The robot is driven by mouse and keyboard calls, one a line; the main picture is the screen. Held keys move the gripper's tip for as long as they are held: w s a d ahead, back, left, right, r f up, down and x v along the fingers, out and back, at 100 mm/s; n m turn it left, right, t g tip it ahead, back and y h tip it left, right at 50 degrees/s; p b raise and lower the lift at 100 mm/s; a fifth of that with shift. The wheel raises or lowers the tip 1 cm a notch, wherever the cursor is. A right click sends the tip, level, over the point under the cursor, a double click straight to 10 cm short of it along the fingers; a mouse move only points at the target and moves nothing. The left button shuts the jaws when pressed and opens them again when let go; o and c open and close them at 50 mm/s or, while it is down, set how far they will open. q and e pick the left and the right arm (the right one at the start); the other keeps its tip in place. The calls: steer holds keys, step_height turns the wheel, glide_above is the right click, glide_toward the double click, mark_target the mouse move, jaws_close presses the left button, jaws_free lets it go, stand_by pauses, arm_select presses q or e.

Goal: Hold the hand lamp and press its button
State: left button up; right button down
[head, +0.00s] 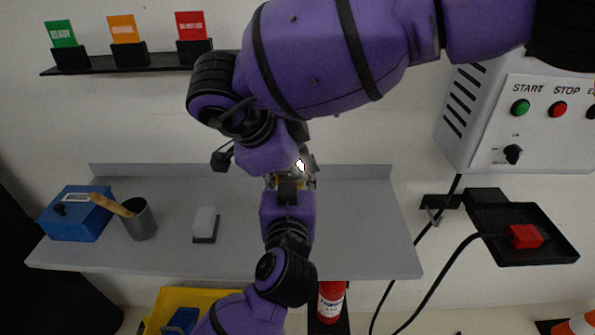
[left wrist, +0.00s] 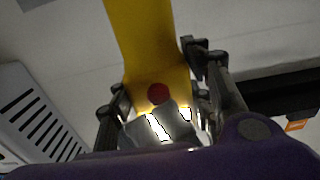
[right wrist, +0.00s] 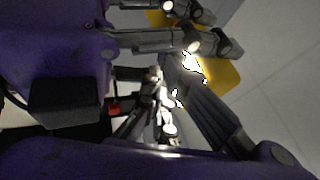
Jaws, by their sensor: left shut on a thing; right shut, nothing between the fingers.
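The hand lamp (left wrist: 148,45) is a yellow body with a round red button (left wrist: 158,94), seen close up in the left wrist view. My left gripper (left wrist: 160,122) is shut on it. Bright grey, glaring shapes lie just below the button; I cannot tell if the lamp is lit. The lamp also shows as yellow behind the fingers in the right wrist view (right wrist: 218,82). My right gripper (head: 296,165) is shut and empty, close to the left gripper and lamp. Whether it touches the button is hidden.
A grey table (head: 345,240) lies below, with a blue box (head: 72,217), a metal cup (head: 141,222) and a white-topped block (head: 205,223). A control box (head: 525,120) and a black tray (head: 520,252) with a red block (head: 525,236) are at right. A flag shelf (head: 125,68) is at upper left.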

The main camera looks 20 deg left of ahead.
arm_select(q)
steer(key=o, duration=1.6)
steer(key=shift+o, duration=0.2)
arm_select(e)
steer(key=v, duration=1)
arm_select(q)
steer(key=shift+s, duration=0.1)
steer(key=v, duration=1.2)
